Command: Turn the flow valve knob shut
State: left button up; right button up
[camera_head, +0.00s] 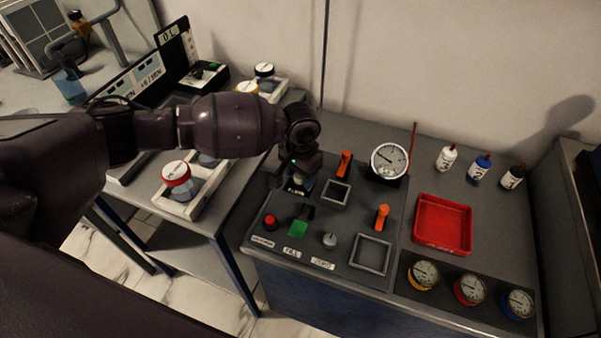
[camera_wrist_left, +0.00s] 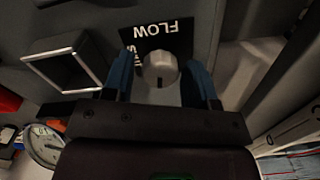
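The flow valve knob (camera_wrist_left: 160,70) is a light grey round knob with a dark pointer line, in the left wrist view. It stands by a black label (camera_wrist_left: 163,36) reading FLOW, whose second line is partly covered by the knob. My left gripper (camera_head: 289,178) is over the back left of the panel in the head view and hides the knob there. In the wrist view its two blue fingers stand on either side of the knob, with a gap showing on each side. My right gripper is not in view.
The grey panel holds a green switch (camera_head: 299,228), a red button (camera_head: 270,222), a small grey knob (camera_head: 330,240) and orange levers (camera_head: 345,163). A dial gauge (camera_head: 389,160), a red tray (camera_head: 442,224) and several bottles (camera_head: 479,167) are to the right. Red-capped jar (camera_head: 176,174) stands left.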

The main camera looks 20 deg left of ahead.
pick_arm(q)
jog(key=c, duration=0.7)
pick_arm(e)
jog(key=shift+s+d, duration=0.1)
